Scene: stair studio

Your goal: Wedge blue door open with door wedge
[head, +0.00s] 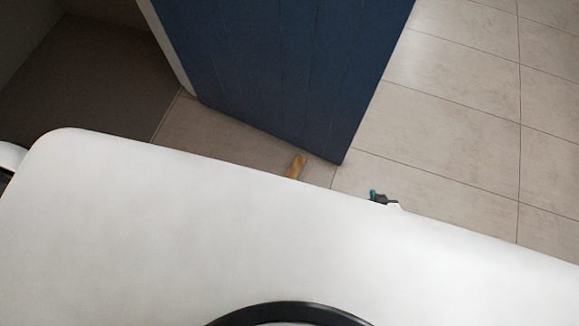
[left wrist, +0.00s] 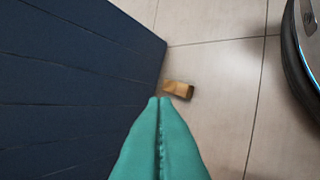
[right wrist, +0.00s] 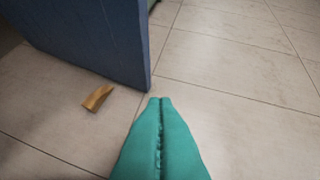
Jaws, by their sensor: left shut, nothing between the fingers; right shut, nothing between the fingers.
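The blue door (head: 285,70) stands ajar at the top middle of the head view. It also shows at left in the left wrist view (left wrist: 75,85) and at upper left in the right wrist view (right wrist: 92,40). The tan door wedge (head: 296,167) lies on the floor close to the door's bottom edge, near its free corner; I cannot tell whether they touch. My left gripper (left wrist: 160,98) is shut and empty, its tips just below the wedge (left wrist: 179,89) in its view. My right gripper (head: 382,198) is shut and empty, to the right of the wedge (right wrist: 97,98).
Pale floor tiles (head: 460,110) lie clear to the right of the door. A darker floor area (head: 80,75) lies to the left, beyond the pale door frame edge (head: 172,50). My own white body fills the lower part of the head view.

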